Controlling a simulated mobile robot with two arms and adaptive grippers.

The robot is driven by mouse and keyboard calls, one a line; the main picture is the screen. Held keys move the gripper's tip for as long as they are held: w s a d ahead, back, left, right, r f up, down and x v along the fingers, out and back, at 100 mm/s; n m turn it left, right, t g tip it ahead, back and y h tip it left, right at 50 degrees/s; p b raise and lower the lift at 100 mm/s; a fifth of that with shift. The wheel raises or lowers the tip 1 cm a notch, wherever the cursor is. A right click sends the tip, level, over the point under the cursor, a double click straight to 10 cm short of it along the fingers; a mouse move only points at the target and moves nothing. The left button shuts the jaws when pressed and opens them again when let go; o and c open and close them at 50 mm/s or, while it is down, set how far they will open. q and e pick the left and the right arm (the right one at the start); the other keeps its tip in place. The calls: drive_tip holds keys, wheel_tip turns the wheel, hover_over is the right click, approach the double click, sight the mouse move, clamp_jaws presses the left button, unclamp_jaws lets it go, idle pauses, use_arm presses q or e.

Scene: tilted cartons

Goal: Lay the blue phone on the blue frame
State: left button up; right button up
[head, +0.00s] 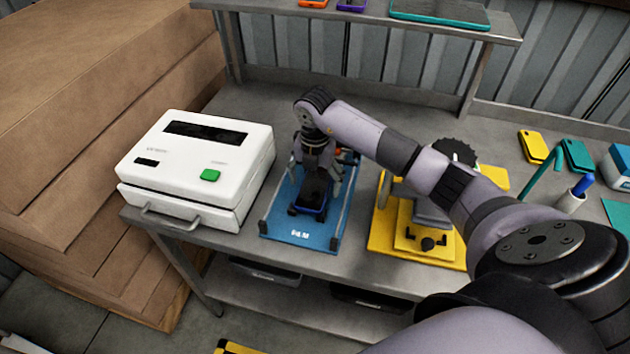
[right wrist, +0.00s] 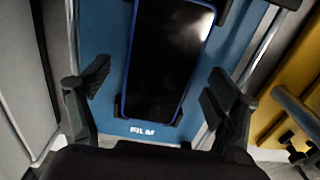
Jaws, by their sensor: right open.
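The blue phone (head: 314,193), dark screen up with a blue rim, lies on the blue frame (head: 290,233), inside its black corner holders. In the right wrist view the phone (right wrist: 168,60) sits on the blue frame (right wrist: 100,40) above the FILM label. My right gripper (head: 316,180) is above the phone. Its fingers (right wrist: 155,95) are spread to either side of the phone, apart from it, and hold nothing. The far end of the phone is cut off in the wrist view and partly hidden by the gripper in the head view. My left gripper is not in view.
A white machine (head: 196,165) with a green button stands left of the frame. A yellow fixture (head: 390,235) stands close on the right. A shelf (head: 370,20) with phones spans the back. Yellow and teal phones, a cup (head: 571,201) and a box lie at the right.

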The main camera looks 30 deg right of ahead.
wheel_tip(320, 180, up, 12)
idle(0.4)
drive_tip(key=shift+f, duration=0.15)
idle(0.3)
